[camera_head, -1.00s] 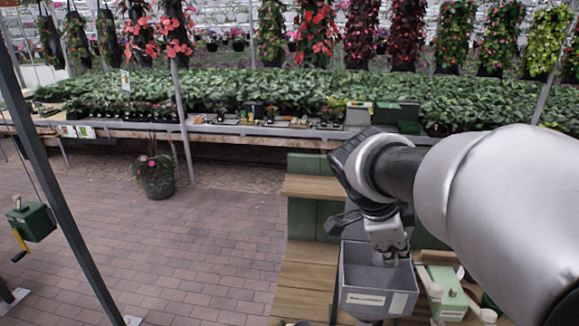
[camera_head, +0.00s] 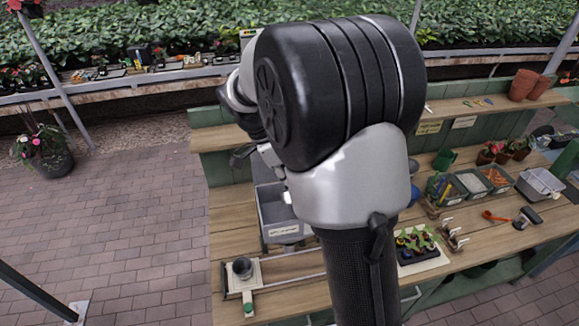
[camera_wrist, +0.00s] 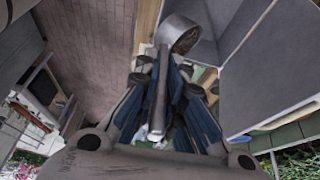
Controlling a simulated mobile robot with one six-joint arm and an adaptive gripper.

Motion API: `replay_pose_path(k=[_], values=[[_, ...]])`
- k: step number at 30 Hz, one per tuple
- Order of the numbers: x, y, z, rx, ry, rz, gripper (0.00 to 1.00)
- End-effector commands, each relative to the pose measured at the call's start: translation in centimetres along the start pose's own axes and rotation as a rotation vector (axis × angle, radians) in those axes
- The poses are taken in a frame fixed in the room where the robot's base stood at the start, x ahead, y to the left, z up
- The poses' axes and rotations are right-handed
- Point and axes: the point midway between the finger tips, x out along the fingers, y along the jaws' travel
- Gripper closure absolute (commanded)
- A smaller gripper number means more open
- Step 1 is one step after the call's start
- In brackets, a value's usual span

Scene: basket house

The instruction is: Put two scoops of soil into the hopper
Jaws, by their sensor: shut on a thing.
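In the wrist view my gripper (camera_wrist: 165,75) is shut on the handle of a grey metal scoop (camera_wrist: 180,33), whose round end points away from me. Grey walls of a bin (camera_wrist: 275,60) stand beside the scoop on the right. In the head view this appears to be the grey labelled bin (camera_head: 278,222) on the wooden bench. My arm hides most of the gripper there. I cannot tell whether the grey bin is the hopper.
A cream stand with a dark cup (camera_head: 243,268) and green knob sits at the bench's front left. To the right are a seedling tray (camera_head: 418,250), small bins (camera_head: 470,184), orange tools (camera_head: 497,216) and a grey box (camera_head: 541,184). Brick floor (camera_head: 130,220) is clear at left.

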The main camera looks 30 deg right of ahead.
Motion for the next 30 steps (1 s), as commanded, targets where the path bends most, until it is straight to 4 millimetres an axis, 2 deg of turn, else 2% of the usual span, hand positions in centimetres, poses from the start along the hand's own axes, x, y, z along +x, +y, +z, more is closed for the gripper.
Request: replay_pose_path(k=[10,21,30], values=[[-0.6,-1.2,-0.3,-0.056,0.001,0.135,1.0],[-0.3,-2.4,-0.2,-0.111,0.0,0.27,1.0],[-0.4,-2.5,-0.2,-0.122,-0.002,0.294,1.0]])
